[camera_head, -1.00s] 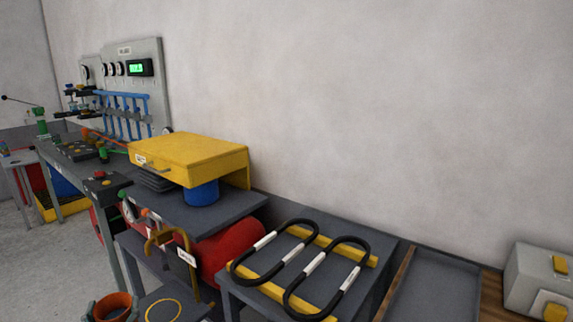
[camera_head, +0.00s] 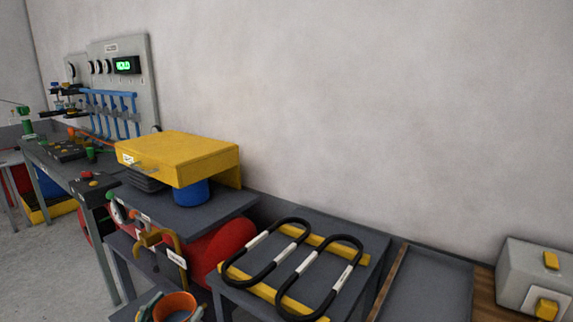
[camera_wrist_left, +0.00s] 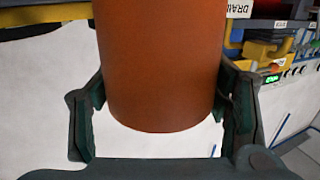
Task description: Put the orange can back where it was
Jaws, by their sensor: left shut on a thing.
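The orange can (camera_head: 177,302) is at the bottom of the head view, open end up, with its lower part cut off by the frame edge. My left gripper (camera_head: 171,312) is shut around it, one dark green finger on each side. In the left wrist view the can (camera_wrist_left: 162,65) fills the middle between the gripper's fingers (camera_wrist_left: 160,108). The can overlaps a low dark grey surface (camera_head: 128,309) in the head view; I cannot tell whether it touches it. The yellow ring on that surface is hidden now. My right gripper is not in view.
A yellow bracket (camera_head: 152,240) with a white tag stands just behind the can, with a red cylinder (camera_head: 225,243) to its right. A grey table (camera_head: 340,230) with black coils on yellow bars is at right. A yellow-topped press (camera_head: 180,152) stands behind.

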